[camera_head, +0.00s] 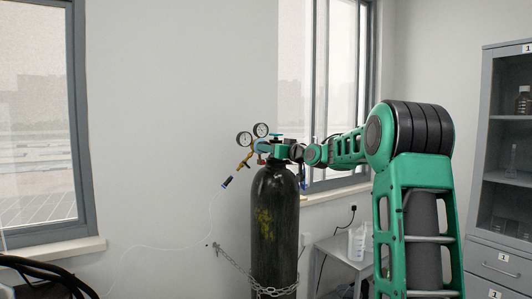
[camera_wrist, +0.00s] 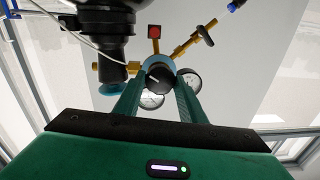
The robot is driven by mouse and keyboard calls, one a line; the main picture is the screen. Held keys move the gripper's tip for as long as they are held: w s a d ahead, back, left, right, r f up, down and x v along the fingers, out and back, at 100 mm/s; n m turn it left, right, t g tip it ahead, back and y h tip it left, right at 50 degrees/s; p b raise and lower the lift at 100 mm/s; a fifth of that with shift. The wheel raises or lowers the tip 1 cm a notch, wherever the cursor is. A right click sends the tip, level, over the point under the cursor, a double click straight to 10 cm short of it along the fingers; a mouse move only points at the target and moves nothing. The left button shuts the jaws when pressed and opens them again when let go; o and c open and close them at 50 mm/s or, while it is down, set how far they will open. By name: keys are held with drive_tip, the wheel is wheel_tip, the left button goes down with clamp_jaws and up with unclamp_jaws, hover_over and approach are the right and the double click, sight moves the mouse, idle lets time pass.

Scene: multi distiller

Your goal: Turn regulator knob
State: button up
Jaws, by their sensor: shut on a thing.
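The regulator knob (camera_wrist: 157,78) is a dark round knob with a light mark, in the middle of the wrist view. My gripper (camera_wrist: 159,85) has its two green fingers on either side of the knob and is shut on it. The blue regulator body (camera_wrist: 156,61) shows behind the knob, with round white gauges (camera_wrist: 190,79) beside it. In the head view, two gauges (camera_head: 261,130) stand above the tall dark gas cylinder (camera_head: 275,215). My gripper (camera_head: 281,150) meets the regulator from the right there and hides the knob.
A chain (camera_head: 273,291) goes round the cylinder. A thin hose (camera_head: 213,215) hangs left of it. A teal valve handle (camera_wrist: 110,89) is close to my left finger in the wrist view. A small table (camera_head: 342,250) and a grey cabinet (camera_head: 500,210) stand to the right.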

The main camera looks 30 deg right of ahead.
drive_tip(key=o, duration=1.1)
drive_tip(key=shift+c, duration=0.2)
drive_tip(key=s+d, duration=0.1)
drive_tip(key=s, duration=0.9)
drive_tip(key=shift+s+f, duration=0.15)
drive_tip(key=shift+s, duration=0.15)
